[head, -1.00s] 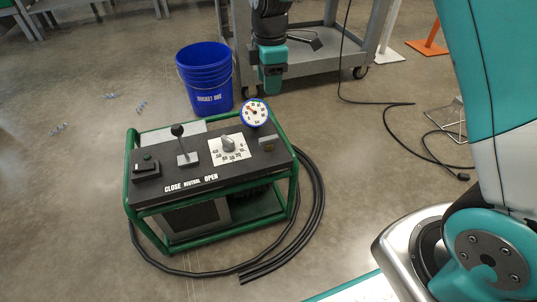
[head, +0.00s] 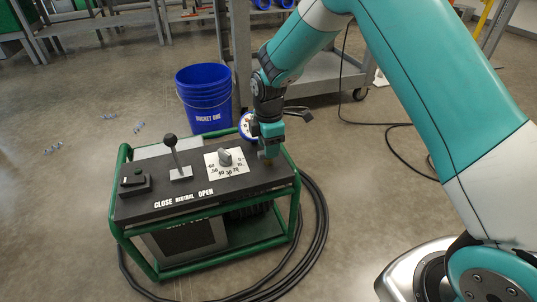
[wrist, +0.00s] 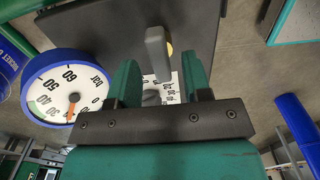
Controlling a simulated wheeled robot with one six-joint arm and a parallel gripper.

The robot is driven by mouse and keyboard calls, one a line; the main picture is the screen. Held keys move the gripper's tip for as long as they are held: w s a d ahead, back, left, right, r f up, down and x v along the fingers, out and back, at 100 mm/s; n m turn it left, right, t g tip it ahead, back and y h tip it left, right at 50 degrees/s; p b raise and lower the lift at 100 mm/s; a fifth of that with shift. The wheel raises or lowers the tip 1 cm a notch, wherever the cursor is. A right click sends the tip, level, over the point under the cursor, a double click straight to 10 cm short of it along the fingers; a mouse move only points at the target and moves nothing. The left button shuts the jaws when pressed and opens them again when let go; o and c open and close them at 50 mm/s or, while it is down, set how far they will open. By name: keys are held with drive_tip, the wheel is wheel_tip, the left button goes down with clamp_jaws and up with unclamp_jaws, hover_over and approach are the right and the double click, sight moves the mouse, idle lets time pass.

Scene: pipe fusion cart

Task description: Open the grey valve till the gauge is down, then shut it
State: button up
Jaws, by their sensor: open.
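The grey valve handle (wrist: 157,52) stands up from the dark cart top in the wrist view. Its near end appears between my two green fingers, with gaps on both sides. My gripper (wrist: 160,78) is open and holds nothing. In the head view my gripper (head: 268,154) is low over the right end of the cart top and hides the valve. The blue-rimmed gauge (wrist: 66,88) is left of my fingers; its orange needle points to the bottom of the dial in that view, and the exact reading is unclear. In the head view the gauge (head: 244,127) is mostly hidden.
A blue bucket (head: 204,100) stands behind. Black hose (head: 318,225) lies coiled at the right.

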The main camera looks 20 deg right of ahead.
drive_tip(key=shift+f, duration=0.75)
clamp_jaws()
